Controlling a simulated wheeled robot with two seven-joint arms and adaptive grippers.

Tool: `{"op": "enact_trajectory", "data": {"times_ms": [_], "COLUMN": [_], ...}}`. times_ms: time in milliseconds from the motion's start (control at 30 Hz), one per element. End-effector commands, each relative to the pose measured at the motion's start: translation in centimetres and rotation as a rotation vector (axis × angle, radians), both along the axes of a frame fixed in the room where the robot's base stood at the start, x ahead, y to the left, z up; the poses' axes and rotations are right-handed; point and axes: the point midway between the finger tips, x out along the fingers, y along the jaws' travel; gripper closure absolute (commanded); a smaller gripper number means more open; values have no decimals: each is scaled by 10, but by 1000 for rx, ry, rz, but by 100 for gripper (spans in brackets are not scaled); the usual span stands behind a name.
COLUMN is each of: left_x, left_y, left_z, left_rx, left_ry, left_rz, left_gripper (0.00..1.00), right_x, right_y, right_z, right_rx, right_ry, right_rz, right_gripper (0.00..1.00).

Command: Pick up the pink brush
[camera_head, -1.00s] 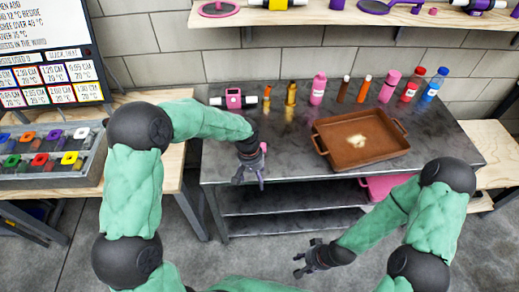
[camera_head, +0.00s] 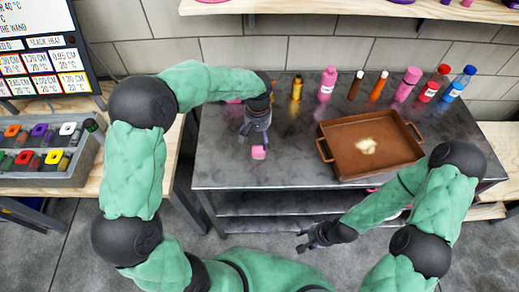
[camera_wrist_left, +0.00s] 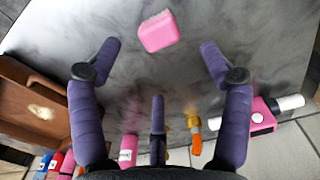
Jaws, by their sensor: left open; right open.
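The pink brush (camera_head: 258,152) is a small pink block lying on the dark metal table (camera_head: 225,172), near its front edge on the left. In the left wrist view the pink brush (camera_wrist_left: 158,32) shows a pale edge and lies just past the fingertips, between the lines of the two side fingers. My left gripper (camera_head: 256,132) is open and empty above the table, pointing down, just behind the brush in the head view. Its spread purple fingers show in the left wrist view (camera_wrist_left: 160,50), apart from the brush. My right gripper (camera_head: 305,238) is open and empty in front of the table.
A brown tray (camera_head: 333,137) with a pale lump sits on the table's right half. Several bottles, among them a pink one (camera_head: 327,84) and a red one (camera_head: 432,84), line the back. A pink-and-white item (camera_wrist_left: 264,115) lies beyond the left gripper. A shelf (camera_head: 300,7) hangs above.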

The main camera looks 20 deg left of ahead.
Motion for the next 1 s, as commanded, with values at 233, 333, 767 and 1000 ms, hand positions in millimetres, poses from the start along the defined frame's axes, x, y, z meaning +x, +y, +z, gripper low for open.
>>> {"op": "enact_trajectory", "data": {"times_ms": [233, 333, 767, 1000], "left_x": [0, 0, 0, 1], "left_y": [0, 0, -1, -1], "left_z": [-37, -41, -90, -90], "left_rx": [0, 0, -1, -1], "left_ry": [2, 1, 1, 0], "left_rz": [1, 1, 1, 1], "left_gripper": [22, 22, 22, 22], "right_x": [0, 0, 0, 0], "right_y": [0, 0, 0, 0], "right_z": [-11, -12, -31, -30], "right_rx": [0, 0, 0, 0], "right_ry": [0, 0, 0, 0], "right_rz": [0, 0, 0, 0], "right_gripper": [56, 56, 56, 56]}}
